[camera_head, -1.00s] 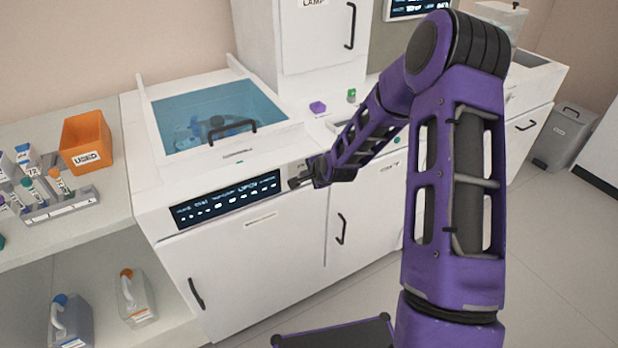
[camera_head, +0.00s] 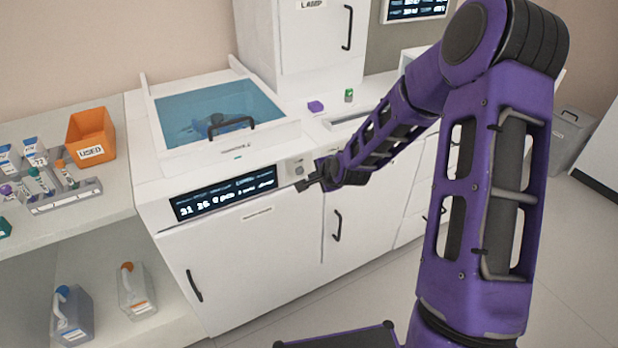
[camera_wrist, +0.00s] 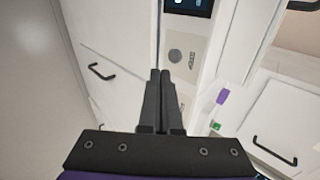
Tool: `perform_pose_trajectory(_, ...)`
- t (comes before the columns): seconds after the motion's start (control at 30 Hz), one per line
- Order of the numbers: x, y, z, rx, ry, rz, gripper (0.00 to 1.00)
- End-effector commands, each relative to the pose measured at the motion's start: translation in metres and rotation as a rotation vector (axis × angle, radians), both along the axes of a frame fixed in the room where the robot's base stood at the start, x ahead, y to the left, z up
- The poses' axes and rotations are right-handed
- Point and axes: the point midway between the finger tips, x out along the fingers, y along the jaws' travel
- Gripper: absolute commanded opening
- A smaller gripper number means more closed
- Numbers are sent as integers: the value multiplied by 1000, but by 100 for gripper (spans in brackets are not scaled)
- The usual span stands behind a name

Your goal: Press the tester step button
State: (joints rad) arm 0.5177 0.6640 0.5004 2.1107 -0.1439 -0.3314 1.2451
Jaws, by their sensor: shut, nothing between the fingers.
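The tester is the white cabinet (camera_head: 262,250) with a blue-tinted lidded basin on top and a dark display (camera_head: 222,195) on its front. A round grey button (camera_head: 299,170) sits on a light panel just right of the display. The button also shows in the wrist view (camera_wrist: 175,56), with a small unreadable label beside it. My gripper (camera_head: 304,187) is shut and empty, just below and right of the button in the head view. In the wrist view its fingertips (camera_wrist: 160,72) lie a little below and left of the button. They look apart from it.
The closed lid has a dark handle (camera_head: 231,126). A purple block (camera_head: 315,106) and a green-topped item (camera_head: 349,95) stand on the counter behind my arm. An orange bin (camera_head: 92,136) and a tube rack (camera_head: 66,196) stand on the left bench. The floor in front is clear.

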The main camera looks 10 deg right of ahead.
Motion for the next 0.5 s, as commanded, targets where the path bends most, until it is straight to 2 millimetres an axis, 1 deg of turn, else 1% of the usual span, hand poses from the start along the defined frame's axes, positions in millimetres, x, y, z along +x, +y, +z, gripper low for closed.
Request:
perform_pose_trajectory(0.03, -8, -4, 9, -1, 0, -3, 0)
perform_pose_trajectory(0.1, -17, -6, 17, -1, 0, -1, 0)
perform_pose_trajectory(0.2, -26, -8, 25, 0, 0, -1, 0)
perform_pose_trajectory(0.33, -33, -9, 30, 1, 1, -2, 0)
perform_pose_trajectory(0.5, -35, -9, 31, 1, 2, 0, 0)
